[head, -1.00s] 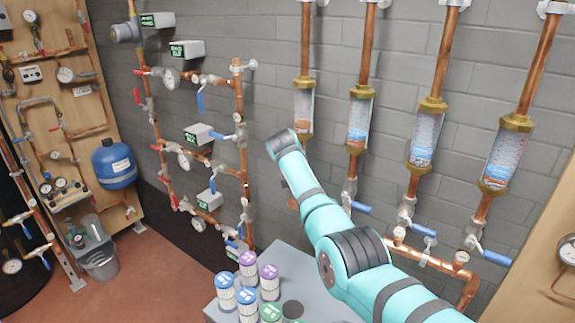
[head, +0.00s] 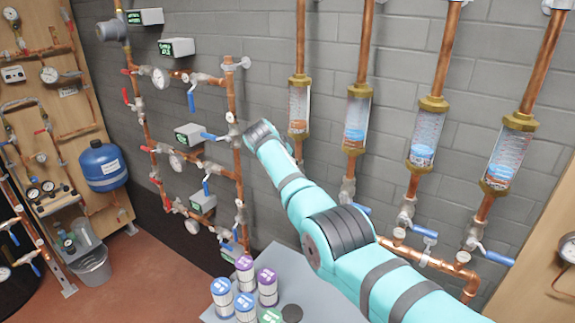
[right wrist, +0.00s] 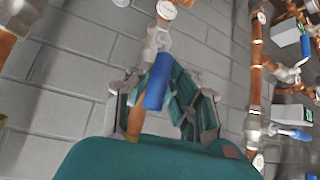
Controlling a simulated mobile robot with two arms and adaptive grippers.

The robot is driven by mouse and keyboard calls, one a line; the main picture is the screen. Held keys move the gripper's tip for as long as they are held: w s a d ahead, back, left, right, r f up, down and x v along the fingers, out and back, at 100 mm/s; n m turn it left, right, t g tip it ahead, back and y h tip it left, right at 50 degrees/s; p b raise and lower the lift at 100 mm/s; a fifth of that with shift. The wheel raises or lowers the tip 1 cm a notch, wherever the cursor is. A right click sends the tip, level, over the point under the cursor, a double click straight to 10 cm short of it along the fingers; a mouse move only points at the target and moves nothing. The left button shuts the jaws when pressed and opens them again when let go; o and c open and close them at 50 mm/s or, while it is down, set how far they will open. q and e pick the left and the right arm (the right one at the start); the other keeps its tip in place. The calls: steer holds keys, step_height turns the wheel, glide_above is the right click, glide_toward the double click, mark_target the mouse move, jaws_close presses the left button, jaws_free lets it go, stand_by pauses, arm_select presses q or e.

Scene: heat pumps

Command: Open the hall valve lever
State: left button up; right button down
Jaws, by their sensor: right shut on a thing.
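A blue valve lever (right wrist: 157,80) hangs from a grey metal valve body (right wrist: 157,42) on a copper pipe in the right wrist view. My right gripper (right wrist: 163,108) has its fingers on either side of this lever and is shut on it. In the head view my right arm crosses the middle, and its gripper and this lever are hidden behind it. No label tells whether this is the hall valve. My left gripper is not in view.
Copper columns with sight glasses (head: 357,122) line the wall, with other blue levers (head: 424,231) below. A pipe rack with meters (head: 188,134) stands left of my arm. A grey table (head: 300,288) with several filter canisters (head: 244,271) is below.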

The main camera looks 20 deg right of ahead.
steer(key=c, duration=1.2)
jaws_free()
steer(key=v, duration=1.2)
steer(key=shift+f, duration=0.1)
